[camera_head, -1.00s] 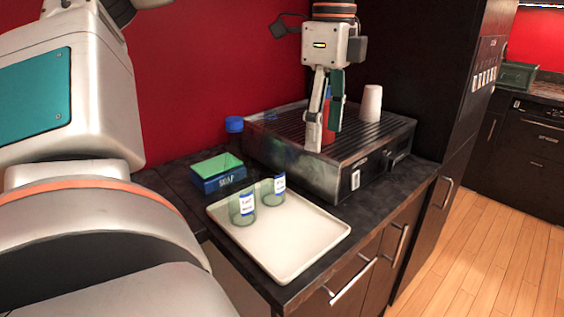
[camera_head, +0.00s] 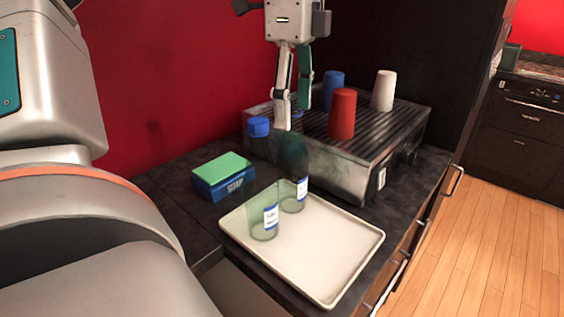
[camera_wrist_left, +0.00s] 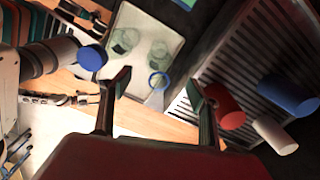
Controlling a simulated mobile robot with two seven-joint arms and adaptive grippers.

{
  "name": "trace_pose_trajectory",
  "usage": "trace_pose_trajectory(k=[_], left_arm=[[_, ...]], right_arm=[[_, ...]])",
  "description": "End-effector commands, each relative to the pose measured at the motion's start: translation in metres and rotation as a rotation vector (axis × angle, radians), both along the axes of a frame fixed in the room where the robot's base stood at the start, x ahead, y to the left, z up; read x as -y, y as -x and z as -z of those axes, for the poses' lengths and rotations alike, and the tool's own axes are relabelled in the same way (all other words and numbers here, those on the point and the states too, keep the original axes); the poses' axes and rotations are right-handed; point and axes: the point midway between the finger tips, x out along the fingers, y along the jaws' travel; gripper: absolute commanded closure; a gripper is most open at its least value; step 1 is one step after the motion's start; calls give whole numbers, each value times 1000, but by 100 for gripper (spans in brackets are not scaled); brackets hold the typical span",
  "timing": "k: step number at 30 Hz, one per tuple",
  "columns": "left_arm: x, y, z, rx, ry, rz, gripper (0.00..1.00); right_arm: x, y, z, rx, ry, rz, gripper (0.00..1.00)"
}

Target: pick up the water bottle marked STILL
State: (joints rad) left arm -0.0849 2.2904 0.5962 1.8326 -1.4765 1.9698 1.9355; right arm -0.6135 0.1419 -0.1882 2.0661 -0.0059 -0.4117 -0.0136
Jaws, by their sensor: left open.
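Two tall clear bottles stand upright on a pale tray (camera_head: 330,285). The front-left bottle (camera_head: 265,232) has a blue cap and a white-and-blue label. The back-right bottle (camera_head: 292,206) has a similar label; its top is partly hidden by my left gripper (camera_head: 293,112). I cannot read either label clearly. The left gripper is open and upright, its fingers pointing down around the height of the caps. In the left wrist view a blue ring-like top (camera_wrist_left: 158,82) appears between the open fingers (camera_wrist_left: 160,88), with another blue cap (camera_wrist_left: 92,58) left of them.
A ribbed metal machine top (camera_head: 385,140) behind the tray carries a red cup (camera_head: 342,114), a blue cup (camera_head: 333,88) and a white cup (camera_head: 383,90). A blue box with a green top (camera_head: 222,175) stands left of the tray. The tray's front right is bare.

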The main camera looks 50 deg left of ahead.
Motion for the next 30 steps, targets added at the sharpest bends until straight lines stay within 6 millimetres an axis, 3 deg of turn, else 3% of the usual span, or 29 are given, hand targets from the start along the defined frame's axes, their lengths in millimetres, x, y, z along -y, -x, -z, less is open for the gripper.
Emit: trace_pose_trajectory(k=[11, 20, 29, 30], left_arm=[[1, 1, 34, -5, 2, 2, 38], [2, 1, 74, -4, 2, 2, 38], [2, 1, 78, 0, 0, 0, 38], [2, 1, 78, -1, 0, 0, 44]], right_arm=[[0, 0, 2, -1, 2, -1, 62], [-1, 0, 2, 0, 0, -1, 62], [-1, 0, 2, 0, 1, -2, 62], [-1, 0, 2, 0, 1, -2, 62]])
